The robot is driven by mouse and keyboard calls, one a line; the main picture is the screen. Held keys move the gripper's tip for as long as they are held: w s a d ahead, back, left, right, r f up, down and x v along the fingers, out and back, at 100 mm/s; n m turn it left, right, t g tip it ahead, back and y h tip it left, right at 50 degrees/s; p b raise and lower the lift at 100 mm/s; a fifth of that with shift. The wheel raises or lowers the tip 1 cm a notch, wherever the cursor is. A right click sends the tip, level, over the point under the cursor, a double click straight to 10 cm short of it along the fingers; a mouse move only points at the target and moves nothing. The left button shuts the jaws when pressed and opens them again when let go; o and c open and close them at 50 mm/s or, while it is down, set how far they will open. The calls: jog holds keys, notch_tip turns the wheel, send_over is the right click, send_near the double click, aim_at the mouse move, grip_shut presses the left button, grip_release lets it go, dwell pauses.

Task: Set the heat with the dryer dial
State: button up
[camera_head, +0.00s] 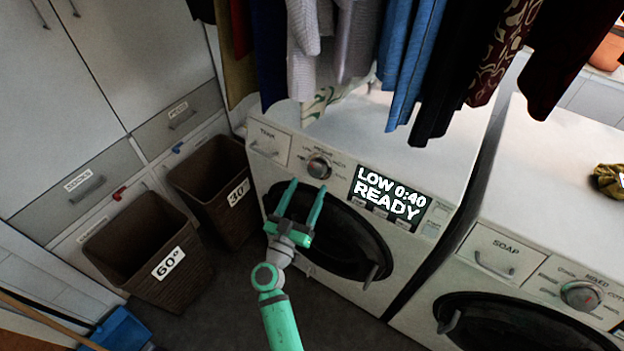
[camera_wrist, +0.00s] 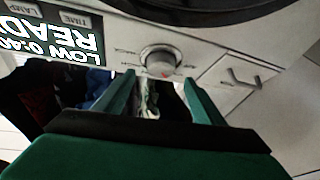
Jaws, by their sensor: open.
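The dryer (camera_head: 340,150) is the left of two white machines, with a dark round door. Its silver dial (camera_head: 319,166) sits on the front panel, left of a display (camera_head: 389,193) reading "LOW 0:40 READY". The dial also shows in the wrist view (camera_wrist: 161,61), upside down, with a small red mark on it. My gripper (camera_head: 305,184) is green and open, with its fingers pointing up toward the panel. In the wrist view the fingers (camera_wrist: 158,84) lie either side of the dial's line, with nothing between them. The fingers look apart from the dial.
Clothes (camera_head: 400,55) hang above the dryer. A second machine (camera_head: 555,200) with a soap drawer stands to the right. Two brown baskets (camera_head: 145,255) marked 60° and 30° stand left, by drawers (camera_head: 75,185). A blue dustpan (camera_head: 122,330) lies at lower left.

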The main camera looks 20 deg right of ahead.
jog(key=shift+a+v, duration=0.2)
jog(key=shift+v, duration=2.6)
jog(key=shift+w, duration=0.2)
